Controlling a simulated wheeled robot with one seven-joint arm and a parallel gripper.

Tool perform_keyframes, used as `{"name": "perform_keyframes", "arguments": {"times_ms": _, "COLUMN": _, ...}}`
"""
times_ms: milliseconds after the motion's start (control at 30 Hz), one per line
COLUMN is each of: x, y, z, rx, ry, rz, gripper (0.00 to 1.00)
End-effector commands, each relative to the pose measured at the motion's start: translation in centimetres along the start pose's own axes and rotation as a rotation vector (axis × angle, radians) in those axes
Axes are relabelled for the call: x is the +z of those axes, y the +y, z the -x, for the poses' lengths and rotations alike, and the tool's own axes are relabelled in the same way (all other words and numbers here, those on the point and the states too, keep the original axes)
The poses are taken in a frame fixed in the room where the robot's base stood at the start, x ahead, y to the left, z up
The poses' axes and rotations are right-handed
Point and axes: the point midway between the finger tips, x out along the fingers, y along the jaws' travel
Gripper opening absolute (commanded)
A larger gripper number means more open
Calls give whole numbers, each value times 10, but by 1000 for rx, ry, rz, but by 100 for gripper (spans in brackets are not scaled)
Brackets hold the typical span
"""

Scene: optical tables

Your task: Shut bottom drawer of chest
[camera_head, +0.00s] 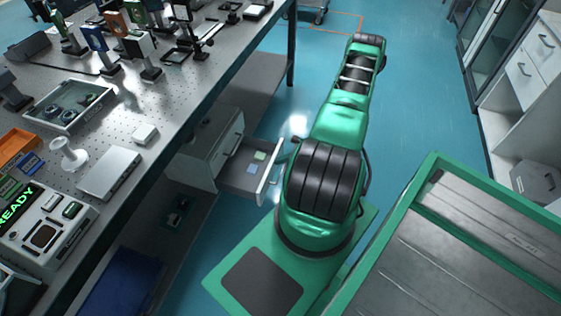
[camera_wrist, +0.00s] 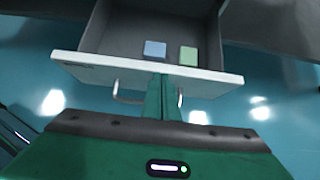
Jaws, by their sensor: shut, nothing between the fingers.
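The chest (camera_head: 207,148) stands under the optical table, a grey cabinet with its upper drawer front closed. Its bottom drawer (camera_head: 265,179) is pulled out and holds a small blue block (camera_head: 249,168) and a green block (camera_head: 260,155). In the wrist view, the drawer's white front (camera_wrist: 90,68) runs across the picture, with its handle (camera_wrist: 118,95) below. My gripper (camera_wrist: 160,84) is shut and empty, its green fingers at the middle of the front, hiding part of the handle. I cannot tell whether they touch.
The optical table (camera_head: 190,85) overhangs the chest and carries instruments. A blue bin (camera_head: 120,285) sits on the low shelf. A green-rimmed metal surface (camera_head: 470,250) stands at the right. Blue floor (camera_head: 420,110) is clear right of my arm.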

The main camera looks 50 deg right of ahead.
Motion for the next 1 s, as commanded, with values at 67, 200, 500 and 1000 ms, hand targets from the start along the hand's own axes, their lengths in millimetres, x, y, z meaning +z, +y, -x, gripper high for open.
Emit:
{"name": "perform_keyframes", "arguments": {"times_ms": 67, "x": 6, "y": 0, "z": -6, "rx": 1, "ry": -1, "rz": 2, "gripper": 0}}
{"name": "perform_keyframes", "arguments": {"times_ms": 200, "x": 22, "y": 0, "z": -22, "rx": 1, "ry": -2, "rz": 3, "gripper": 0}}
{"name": "perform_keyframes", "arguments": {"times_ms": 500, "x": 70, "y": 1, "z": -70, "rx": 2, "ry": -2, "rz": 4, "gripper": 0}}
{"name": "perform_keyframes", "arguments": {"times_ms": 1000, "x": 119, "y": 0, "z": -119, "rx": 0, "ry": -1, "rz": 1, "gripper": 0}}
